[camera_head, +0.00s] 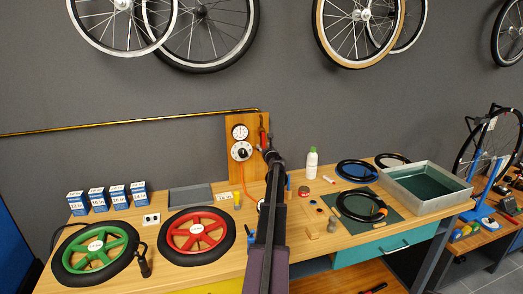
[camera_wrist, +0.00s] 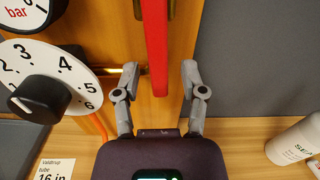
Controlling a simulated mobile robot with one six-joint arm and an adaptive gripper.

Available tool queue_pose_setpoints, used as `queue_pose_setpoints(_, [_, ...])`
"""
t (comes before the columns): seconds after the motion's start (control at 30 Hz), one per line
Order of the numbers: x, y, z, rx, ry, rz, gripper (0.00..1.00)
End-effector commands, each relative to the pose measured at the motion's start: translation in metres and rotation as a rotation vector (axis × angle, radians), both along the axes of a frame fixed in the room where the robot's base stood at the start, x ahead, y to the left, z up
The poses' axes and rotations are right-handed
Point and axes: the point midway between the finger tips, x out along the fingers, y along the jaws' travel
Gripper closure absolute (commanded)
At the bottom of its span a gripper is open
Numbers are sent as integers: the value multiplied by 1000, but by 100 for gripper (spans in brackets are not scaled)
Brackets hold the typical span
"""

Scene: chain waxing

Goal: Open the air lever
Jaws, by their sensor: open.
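The red air lever (camera_wrist: 157,45) hangs straight down at the right part of the wooden board (camera_wrist: 112,20) on the wall. It also shows small in the head view (camera_head: 262,136), partly hidden by my arm. My gripper (camera_wrist: 159,72) is open. In the wrist view its two grey fingers stand on either side of the lever's lower end, with a gap on both sides and no visible contact. In the head view my gripper (camera_head: 271,155) is in front of the board's lower right, and its fingers are too small to make out.
A dial with numbers and a black knob (camera_wrist: 38,100) is left of the fingers, below a bar gauge (camera_wrist: 22,12). A white bottle (camera_wrist: 296,143) stands on the bench at right. Boxes, two wheels (camera_head: 103,243) and a grey tray (camera_head: 455,181) occupy the bench.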

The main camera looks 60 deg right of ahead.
Motion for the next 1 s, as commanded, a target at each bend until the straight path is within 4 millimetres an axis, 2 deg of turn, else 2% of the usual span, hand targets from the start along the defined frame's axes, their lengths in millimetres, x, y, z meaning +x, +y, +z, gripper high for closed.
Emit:
queue_pose_setpoints(0.27, [-2, 2, 0, 1, -1, -1, 46])
queue_pose_setpoints(0.43, [-10, 12, 0, 1, -1, -1, 46])
queue_pose_setpoints(1.0, [-66, 76, 0, 1, 0, -1, 46])
